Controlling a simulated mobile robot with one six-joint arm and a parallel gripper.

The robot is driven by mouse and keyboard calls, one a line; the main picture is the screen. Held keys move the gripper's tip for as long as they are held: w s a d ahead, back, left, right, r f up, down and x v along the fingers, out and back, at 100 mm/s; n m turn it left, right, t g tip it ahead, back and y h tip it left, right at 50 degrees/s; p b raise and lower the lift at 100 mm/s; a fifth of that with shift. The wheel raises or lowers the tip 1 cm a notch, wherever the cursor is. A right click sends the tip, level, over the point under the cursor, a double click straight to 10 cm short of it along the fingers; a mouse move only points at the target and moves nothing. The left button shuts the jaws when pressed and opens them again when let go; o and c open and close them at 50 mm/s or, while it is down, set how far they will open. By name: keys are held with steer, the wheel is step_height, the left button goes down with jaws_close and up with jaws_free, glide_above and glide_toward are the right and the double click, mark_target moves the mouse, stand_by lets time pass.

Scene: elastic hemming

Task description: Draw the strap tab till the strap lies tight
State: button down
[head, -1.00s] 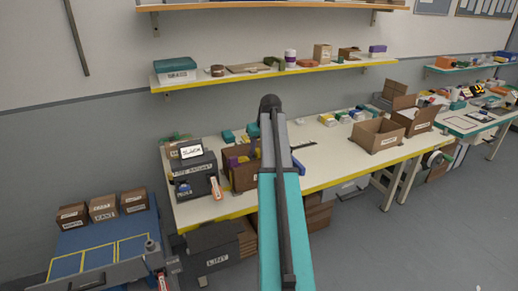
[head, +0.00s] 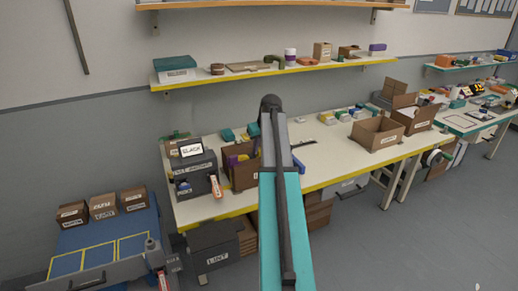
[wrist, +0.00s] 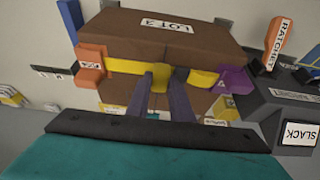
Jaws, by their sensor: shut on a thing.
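A brown box marked LOT (wrist: 175,32) stands in the middle of the wrist view. A yellow strap (wrist: 125,64) runs across its front from an orange block (wrist: 90,66) at the left to a purple block (wrist: 236,80) at the right. My gripper (wrist: 163,74) is shut on the strap's yellow tab (wrist: 160,78), between its two dark fingers. A dark ratchet unit (wrist: 258,103) with an orange handle (wrist: 278,45) stands at the right. Its white display (wrist: 300,133) reads SLACK; it also shows in the head view (head: 191,149). My arm hides the gripper and tab in the head view.
The cream workbench (head: 325,160) has a yellow front edge. Open cardboard boxes (head: 377,134) stand to the right on it. A yellow-edged shelf (head: 270,75) hangs above. A blue table (head: 110,240) with small boxes stands at the lower left.

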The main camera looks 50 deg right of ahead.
steer(key=d, duration=0.2)
steer(key=s+d, duration=0.2)
steer(key=d, duration=0.1)
steer(key=shift+s+d+b, duration=0.2)
steer(key=shift+d+b, duration=0.15)
steer(key=shift+r, duration=0.1)
steer(key=c, duration=1.6)
jaws_free()
steer(key=shift+d, duration=0.1)
steer(key=shift+o, duration=0.2)
